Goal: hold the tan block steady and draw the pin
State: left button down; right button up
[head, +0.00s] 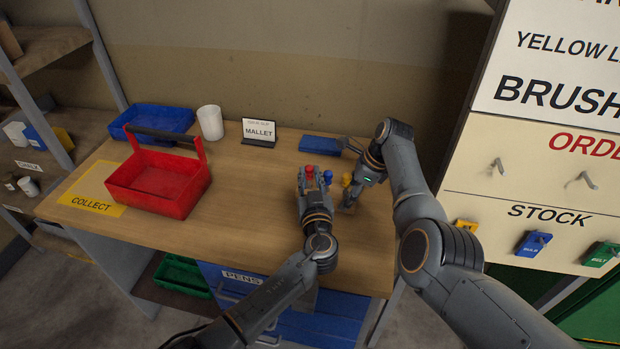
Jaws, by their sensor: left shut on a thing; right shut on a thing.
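My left gripper (316,185) is shut at the front right of the bench, apparently on the tan block, which its fingers hide almost wholly. A red knob (309,170) and a blue knob (327,177) show at its fingertips. I cannot tell whether the pin is still in the block.
A red carrier (158,185) stands at the left by a yellow COLLECT mat (88,190). Behind are a blue tray (152,119), a white cup (210,122), a MALLET sign (259,131) and a flat blue item (320,144). The middle bench is clear.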

pick_arm(q)
notch_tip(320, 180, up, 9)
dwell(0.3)
jog(key=shift+r, duration=0.1)
pick_arm(e)
jog(key=o, duration=1.4)
